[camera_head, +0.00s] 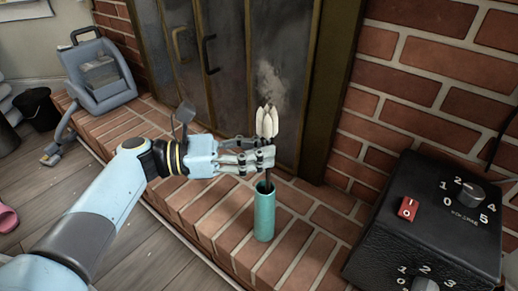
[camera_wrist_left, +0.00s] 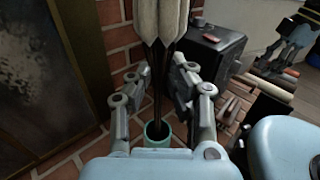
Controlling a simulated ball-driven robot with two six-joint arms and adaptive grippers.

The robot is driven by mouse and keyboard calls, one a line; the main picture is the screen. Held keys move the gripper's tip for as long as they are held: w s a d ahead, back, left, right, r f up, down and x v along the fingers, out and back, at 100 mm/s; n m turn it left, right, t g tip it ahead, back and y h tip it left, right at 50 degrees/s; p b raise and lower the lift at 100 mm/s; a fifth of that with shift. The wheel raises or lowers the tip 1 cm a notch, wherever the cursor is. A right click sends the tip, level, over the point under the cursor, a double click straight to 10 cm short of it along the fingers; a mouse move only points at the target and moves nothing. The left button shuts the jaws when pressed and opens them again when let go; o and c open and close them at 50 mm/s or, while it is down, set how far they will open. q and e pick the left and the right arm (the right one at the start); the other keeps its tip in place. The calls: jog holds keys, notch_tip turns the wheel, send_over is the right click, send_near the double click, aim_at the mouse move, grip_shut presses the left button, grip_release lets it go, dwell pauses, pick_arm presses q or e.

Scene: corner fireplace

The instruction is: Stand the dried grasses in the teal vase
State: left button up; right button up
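The dried grasses (camera_head: 267,122) have cream heads on thin dark stems. They stand upright, with the stem ends inside the mouth of the teal vase (camera_head: 264,215), which stands on the brick hearth. My left gripper (camera_head: 266,158) is above the vase rim, around the stems. In the left wrist view the stems (camera_wrist_left: 157,85) pass between the two spread fingers (camera_wrist_left: 160,82), with narrow gaps beside them, and the vase rim (camera_wrist_left: 152,139) shows below. What looks like my right gripper (camera_wrist_left: 284,52) is at the far right of that view, too small to read.
A black box with dials and a red switch (camera_head: 408,208) stands right of the vase. The metal fireplace doors (camera_head: 228,75) and brick wall (camera_head: 425,75) are close behind.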

pick_arm(q)
jog(key=o, duration=0.4)
jog(key=a, duration=0.4)
jog(key=s+a, duration=0.1)
jog(key=a, duration=0.3)
jog(key=s+a, duration=0.1)
jog(key=a, duration=0.3)
jog(key=shift+d, duration=0.1)
dwell(0.4)
